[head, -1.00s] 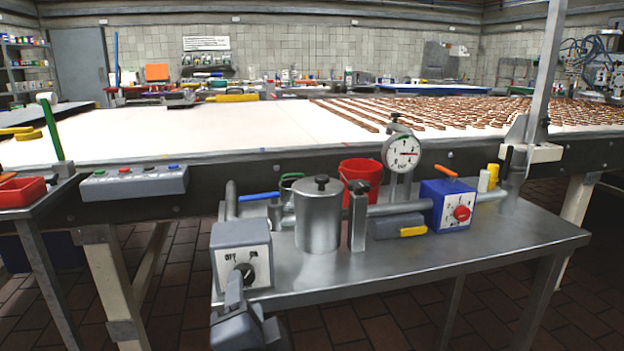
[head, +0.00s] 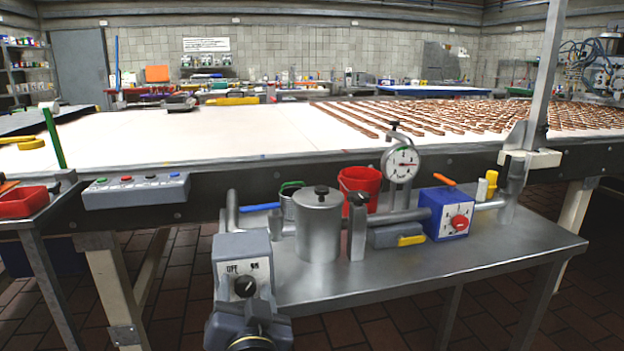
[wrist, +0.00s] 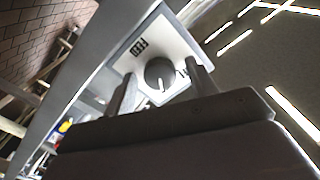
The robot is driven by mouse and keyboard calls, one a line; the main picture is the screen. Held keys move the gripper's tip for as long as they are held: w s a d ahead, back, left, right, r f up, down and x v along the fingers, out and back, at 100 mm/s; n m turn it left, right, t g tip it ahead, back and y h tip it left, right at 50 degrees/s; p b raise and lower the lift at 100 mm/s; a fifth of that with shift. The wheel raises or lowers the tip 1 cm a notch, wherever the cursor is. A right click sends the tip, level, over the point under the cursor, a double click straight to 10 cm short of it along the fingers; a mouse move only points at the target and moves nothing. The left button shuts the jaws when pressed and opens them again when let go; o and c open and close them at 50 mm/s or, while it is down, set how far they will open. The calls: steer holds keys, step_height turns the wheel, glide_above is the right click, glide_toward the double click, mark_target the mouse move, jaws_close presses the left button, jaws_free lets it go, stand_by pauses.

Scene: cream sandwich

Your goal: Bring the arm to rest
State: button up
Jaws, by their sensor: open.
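My gripper (head: 246,304) is low at the front left of the steel bench in the head view, just in front of the grey switch box (head: 231,246). The box has OFF and ON marks and a dark round knob (head: 245,286). In the wrist view, the two fingers (wrist: 160,82) stand apart. The knob (wrist: 159,70), with a white pointer line, shows between them against the pale box face (wrist: 136,50). The fingers look empty; I cannot tell whether they touch the knob or box.
The steel bench (head: 420,272) also carries a metal canister (head: 318,228), a red bucket (head: 368,180), a dial gauge (head: 402,164) and a blue box with a red knob (head: 441,222). The long white conveyor (head: 230,130) runs behind. Floor (head: 350,332) shows in front.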

steer(key=n+p, duration=0.1)
steer(key=n, duration=0.4)
steer(key=shift+n, duration=0.3)
